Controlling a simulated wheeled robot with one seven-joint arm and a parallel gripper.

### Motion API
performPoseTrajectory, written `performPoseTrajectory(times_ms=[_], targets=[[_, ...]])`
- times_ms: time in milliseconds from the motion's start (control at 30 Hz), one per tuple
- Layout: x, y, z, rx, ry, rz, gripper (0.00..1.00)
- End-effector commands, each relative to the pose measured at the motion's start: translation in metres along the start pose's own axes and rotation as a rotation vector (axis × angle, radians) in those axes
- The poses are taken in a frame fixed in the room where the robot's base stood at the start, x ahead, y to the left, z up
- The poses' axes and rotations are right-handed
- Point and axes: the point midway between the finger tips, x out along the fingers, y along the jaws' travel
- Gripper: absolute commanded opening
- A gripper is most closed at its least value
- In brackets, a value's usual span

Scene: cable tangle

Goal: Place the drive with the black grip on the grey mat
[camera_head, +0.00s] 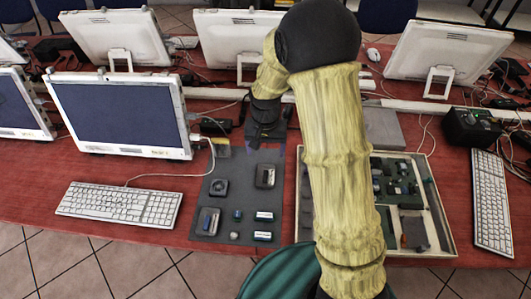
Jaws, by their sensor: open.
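My gripper (266,140) points down over the far edge of a dark grey sheet (240,160), left of the tray, and is open. I see nothing held in it, but its fingertips are small and dark here. On the sheet, a dark-framed piece with a metallic face (265,177) lies just nearer than my gripper. A similar dark-framed piece (208,221) lies at the near left. I cannot tell which is the drive with the black grip. A plain lighter grey square, likely the grey mat (385,130), lies behind the tray, partly hidden by my arm.
A fan-like block (218,187) and small blue-and-white pieces (263,216) share the sheet. A shallow tray (447,240) of parts stands right. Keyboards (118,205), monitors (120,115), a black box (470,126) and loose cables surround it. Red tabletop is bare between left keyboard and sheet.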

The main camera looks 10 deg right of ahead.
Motion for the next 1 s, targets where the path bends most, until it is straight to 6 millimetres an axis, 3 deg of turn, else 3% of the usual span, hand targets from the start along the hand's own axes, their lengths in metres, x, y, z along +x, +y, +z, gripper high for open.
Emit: performPoseTrajectory(times_ms=[567,767,1000], targets=[[-0.004,0.006,0.002,-0.001,0.006,-0.002,0.78],[-0.035,0.037,0.024,-0.04,0.059,-0.021,0.78],[-0.074,0.09,0.079,-0.123,0.159,-0.032,0.78]])
